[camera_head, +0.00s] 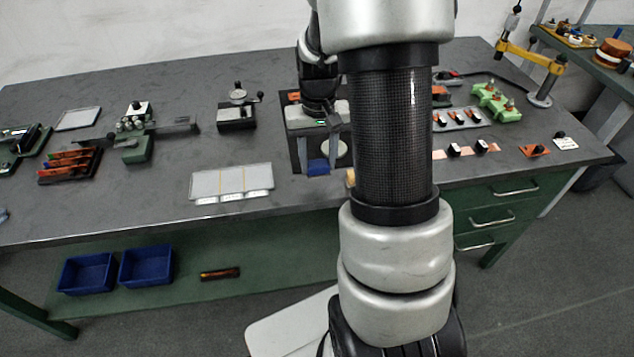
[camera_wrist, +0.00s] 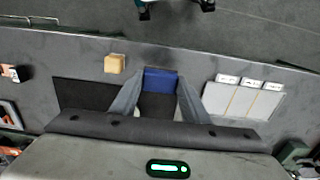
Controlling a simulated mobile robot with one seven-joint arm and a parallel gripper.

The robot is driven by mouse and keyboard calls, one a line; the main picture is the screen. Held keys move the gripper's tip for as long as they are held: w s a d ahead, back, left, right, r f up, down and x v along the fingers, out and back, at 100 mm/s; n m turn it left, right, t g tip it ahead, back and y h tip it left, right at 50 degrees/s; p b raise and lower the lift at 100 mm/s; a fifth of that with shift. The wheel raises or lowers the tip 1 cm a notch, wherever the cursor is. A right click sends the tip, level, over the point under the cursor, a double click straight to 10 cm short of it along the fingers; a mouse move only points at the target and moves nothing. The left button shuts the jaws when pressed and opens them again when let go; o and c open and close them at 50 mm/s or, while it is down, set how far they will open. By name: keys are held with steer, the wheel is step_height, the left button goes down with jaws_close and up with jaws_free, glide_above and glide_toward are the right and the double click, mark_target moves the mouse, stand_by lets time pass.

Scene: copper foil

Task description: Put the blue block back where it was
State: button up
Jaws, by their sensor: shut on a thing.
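The blue block (camera_head: 318,167) is at the front edge of a dark mat (camera_head: 290,158) on the grey workbench. It also shows in the wrist view (camera_wrist: 160,82), between the two grey fingers. My gripper (camera_head: 318,160) points down and is shut on the block, one finger on each side; it shows in the wrist view too (camera_wrist: 160,76). I cannot tell whether the block touches the surface or hangs just above it. A pale round disc (camera_head: 340,149) lies on the mat behind the fingers, partly hidden.
A wooden block (camera_wrist: 115,63) stands near the blue block, mostly hidden by my arm in the head view. A pale panel with labelled sections (camera_head: 230,182) lies to the left. Green and orange parts (camera_head: 492,101) stand to the right. The front bench edge is close.

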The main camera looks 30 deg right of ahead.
mark_target(318, 187)
steer(key=shift+f, duration=2.7)
steer(key=shift+f+b, duration=0.1)
steer(key=shift+b, duration=0.25)
steer(key=shift+f, duration=0.15)
steer(key=o, duration=1.1)
